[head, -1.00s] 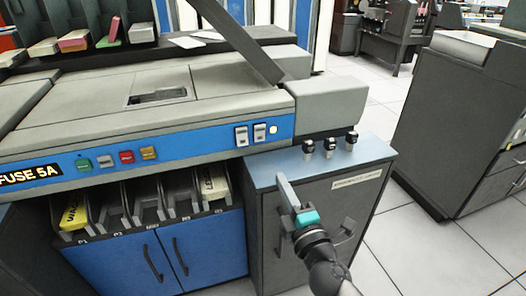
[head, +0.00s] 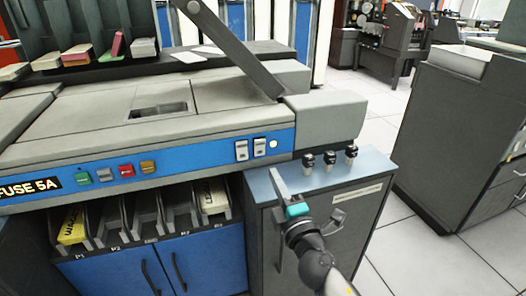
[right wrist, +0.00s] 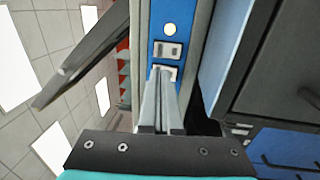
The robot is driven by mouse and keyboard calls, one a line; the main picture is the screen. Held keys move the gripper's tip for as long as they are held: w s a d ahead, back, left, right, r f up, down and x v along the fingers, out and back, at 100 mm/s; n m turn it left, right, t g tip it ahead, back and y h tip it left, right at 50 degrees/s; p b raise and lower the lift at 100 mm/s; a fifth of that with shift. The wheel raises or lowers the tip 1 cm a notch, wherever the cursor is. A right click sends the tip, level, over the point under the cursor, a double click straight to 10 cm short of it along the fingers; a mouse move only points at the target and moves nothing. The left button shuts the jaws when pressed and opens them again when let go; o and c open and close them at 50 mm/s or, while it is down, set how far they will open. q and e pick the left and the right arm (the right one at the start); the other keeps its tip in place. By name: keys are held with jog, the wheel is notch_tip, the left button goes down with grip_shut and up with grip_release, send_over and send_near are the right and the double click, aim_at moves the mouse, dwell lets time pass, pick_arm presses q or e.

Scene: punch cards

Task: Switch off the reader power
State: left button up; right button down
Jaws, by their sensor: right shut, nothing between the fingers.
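Two small rocker switches, the left one (head: 241,150) and the right one (head: 260,147), sit at the right end of the blue front panel (head: 200,162). A pale round lamp (head: 273,144) is beside them. No label for the reader power is readable. My right gripper (head: 276,174) is shut and empty, in front of the cabinet, below and right of the switches. In the right wrist view its closed fingers (right wrist: 163,82) point at the panel. They partly cover one switch (right wrist: 164,70); the other (right wrist: 167,50) is clear. I cannot tell whether they touch. My left gripper is not in view.
Several coloured push buttons (head: 126,170) sit further left on the panel. Black knobs (head: 330,158) stand on the grey cabinet's blue top (head: 290,184). A dark slanted bar (head: 235,50) rises above the machine. Open floor (head: 410,240) lies to the right.

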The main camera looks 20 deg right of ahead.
aim_at(259, 144)
jog(key=w, duration=0.5)
jog(key=w+r, duration=0.1)
jog(key=w, duration=0.1)
jog(key=shift+w+a, duration=0.15)
jog(key=shift+w, duration=0.05)
jog(key=shift+w+r+b, duration=0.1)
jog(key=shift+w+b, duration=0.25)
jog(key=shift+w, duration=0.55)
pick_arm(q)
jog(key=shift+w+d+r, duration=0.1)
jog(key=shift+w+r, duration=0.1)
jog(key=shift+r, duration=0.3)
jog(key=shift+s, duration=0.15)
